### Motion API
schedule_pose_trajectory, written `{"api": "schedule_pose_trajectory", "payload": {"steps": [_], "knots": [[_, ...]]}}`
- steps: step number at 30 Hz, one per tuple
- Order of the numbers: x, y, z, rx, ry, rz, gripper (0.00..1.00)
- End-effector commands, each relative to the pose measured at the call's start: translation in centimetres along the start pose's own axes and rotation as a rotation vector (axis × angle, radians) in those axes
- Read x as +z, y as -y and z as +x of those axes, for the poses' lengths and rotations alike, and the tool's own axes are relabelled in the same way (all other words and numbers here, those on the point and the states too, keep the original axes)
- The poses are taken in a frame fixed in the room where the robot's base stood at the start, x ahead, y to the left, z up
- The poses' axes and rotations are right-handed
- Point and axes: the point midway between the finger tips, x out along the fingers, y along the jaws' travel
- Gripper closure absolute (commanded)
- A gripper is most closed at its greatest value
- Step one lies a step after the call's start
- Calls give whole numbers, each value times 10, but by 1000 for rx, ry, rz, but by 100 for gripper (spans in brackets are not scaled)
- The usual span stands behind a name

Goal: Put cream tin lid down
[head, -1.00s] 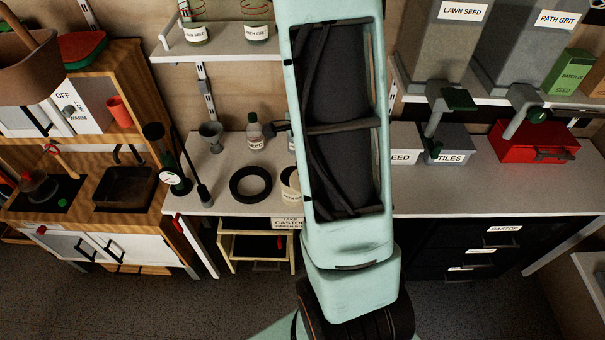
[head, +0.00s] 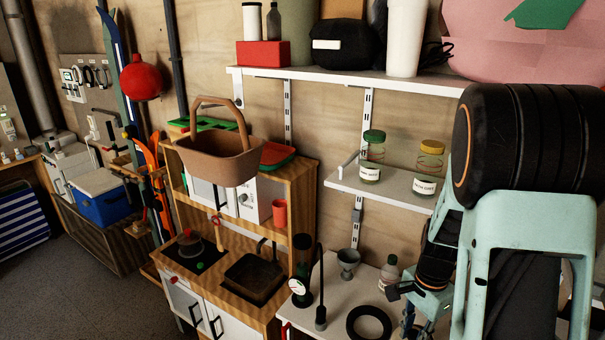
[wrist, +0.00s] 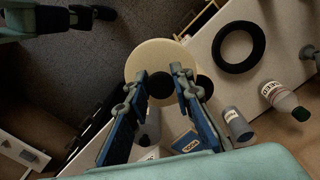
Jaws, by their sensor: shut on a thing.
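A round cream lid (wrist: 162,55) is in the upper middle of the wrist view, with a dark knob at its near side. My gripper (wrist: 163,82) is shut on the lid, its two blue-sided fingers at the knob. The lid overlaps the worktop's edge in this view, partly in front of the dark floor; its height above the worktop cannot be told. In the head view my arm fills the right side, and I cannot make out the lid there. I cannot identify the cream tin in either current view.
The white worktop (wrist: 205,50) holds a black ring (wrist: 238,48), a labelled bottle (wrist: 280,97) and a grey cylinder (wrist: 237,125). A blue packet (wrist: 187,143) lies near my right finger. A goblet (head: 347,262) stands behind the ring. A shelf with jars (head: 385,190) hangs above.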

Motion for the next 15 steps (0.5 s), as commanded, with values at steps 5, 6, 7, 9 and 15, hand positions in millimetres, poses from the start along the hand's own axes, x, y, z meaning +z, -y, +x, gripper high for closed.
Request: {"api": "schedule_pose_trajectory", "payload": {"steps": [5,6,7,9,15], "knots": [[34,38,-9,-1,-1,-428,95],[41,46,-11,-1,-1,-519,95],[47,51,-12,-1,-2,-586,95],[59,62,-15,0,-1,-730,95],[85,82,-21,1,-3,-1022,95]]}}
